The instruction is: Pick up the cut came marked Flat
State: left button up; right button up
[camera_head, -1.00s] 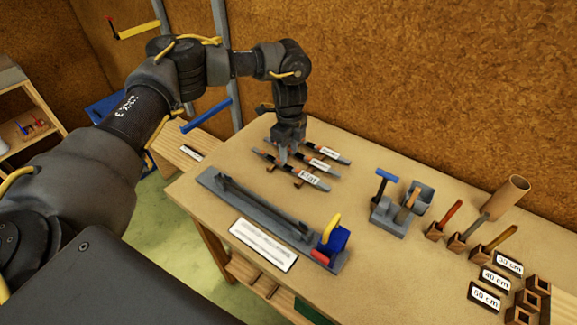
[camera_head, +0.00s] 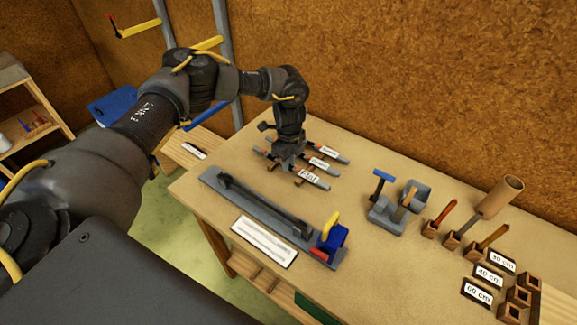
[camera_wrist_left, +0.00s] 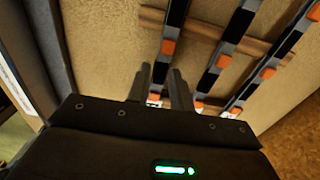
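Three dark, slim cames with white labels and orange bands lie side by side on wooden strips on the workbench. The nearest came (camera_head: 309,178) has a label too small to read surely. The middle came (camera_head: 319,163) and the far came (camera_head: 329,151) lie behind it. My left gripper (camera_head: 283,167) points down at the left part of the cames and hides some of them. In the left wrist view its two fingers (camera_wrist_left: 162,78) stand apart, with the nearest came (camera_wrist_left: 174,28) running toward the gap between them. I cannot tell if they touch it. My right gripper is not in view.
In front lies a long grey fixture (camera_head: 262,213) with a blue and yellow clamp (camera_head: 332,238), and a white card (camera_head: 264,241). To the right stand a grey tool holder (camera_head: 390,214), upright tools, a cardboard tube (camera_head: 501,196) and small wooden boxes with centimetre labels. The bench's middle is clear.

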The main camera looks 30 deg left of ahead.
pick_arm(q)
grip_shut()
jog(key=shift+r, duration=0.1)
notch_tip(320, 180, up, 10)
jog(key=b, duration=0.2)
jog(key=shift+b, duration=0.35)
